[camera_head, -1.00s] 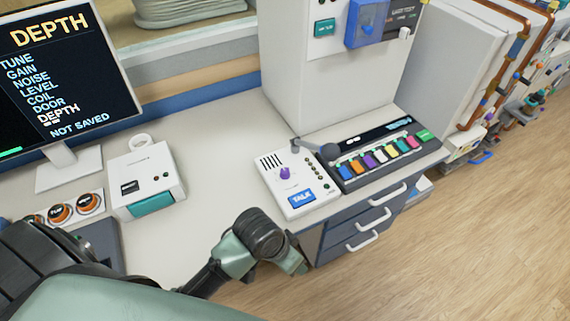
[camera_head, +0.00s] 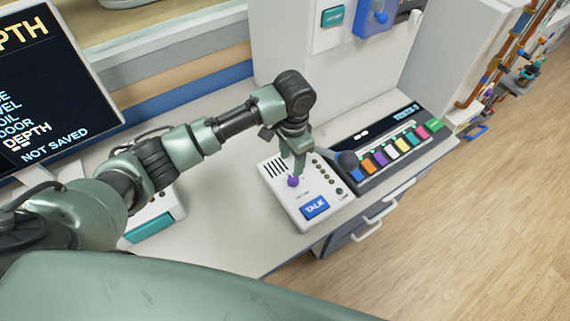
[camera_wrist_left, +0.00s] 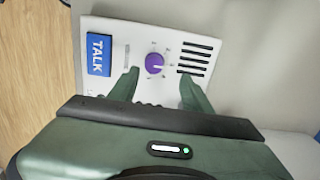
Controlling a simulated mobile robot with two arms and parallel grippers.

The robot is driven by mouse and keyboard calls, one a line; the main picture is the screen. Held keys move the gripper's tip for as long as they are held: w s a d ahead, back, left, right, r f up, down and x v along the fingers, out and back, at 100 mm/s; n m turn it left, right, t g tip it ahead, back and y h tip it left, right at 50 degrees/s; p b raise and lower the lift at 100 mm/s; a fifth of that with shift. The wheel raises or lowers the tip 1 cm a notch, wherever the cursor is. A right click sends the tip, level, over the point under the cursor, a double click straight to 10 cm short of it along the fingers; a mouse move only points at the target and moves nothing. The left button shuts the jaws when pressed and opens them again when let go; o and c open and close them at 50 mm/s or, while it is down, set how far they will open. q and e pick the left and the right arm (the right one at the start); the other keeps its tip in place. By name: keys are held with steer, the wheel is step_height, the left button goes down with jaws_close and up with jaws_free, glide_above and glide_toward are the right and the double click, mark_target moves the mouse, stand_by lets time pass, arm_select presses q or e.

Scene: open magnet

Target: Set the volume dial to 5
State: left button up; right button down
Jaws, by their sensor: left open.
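The volume dial is a small purple knob (camera_head: 293,181) on a white intercom panel (camera_head: 281,205) with a blue TALK button (camera_head: 314,207) and a speaker grille. In the left wrist view the purple knob (camera_wrist_left: 154,63) has a pale pointer mark and small markings around it, too small to read. My left gripper (camera_head: 296,172) is above the panel, close to the knob. In the left wrist view its fingers (camera_wrist_left: 158,85) are open, one on each side of the knob with gaps, not visibly touching it. My right gripper is not in view.
A monitor (camera_head: 50,95) is at left. The counter in front of the panel (camera_head: 235,232) is clear.

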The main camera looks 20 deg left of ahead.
mark_target(293, 177)
arm_select(q)
steer(key=shift+s+d+f, duration=0.25)
steer(key=shift+d+f, duration=0.05)
steer(key=shift+f, duration=0.25)
steer(key=shift+s+d+f, duration=0.25)
steer(key=shift+d+f, duration=0.05)
steer(key=shift+f, duration=0.25)
step_height(293, 177, down, 3)
steer(key=shift+w+r+p, duration=0.1)
steer(key=shift+r+p, duration=0.05)
steer(key=shift+p, duration=0.2)
steer(key=shift+w+a+f, duration=0.1)
steer(key=shift+f, duration=0.8)
jaws_close()
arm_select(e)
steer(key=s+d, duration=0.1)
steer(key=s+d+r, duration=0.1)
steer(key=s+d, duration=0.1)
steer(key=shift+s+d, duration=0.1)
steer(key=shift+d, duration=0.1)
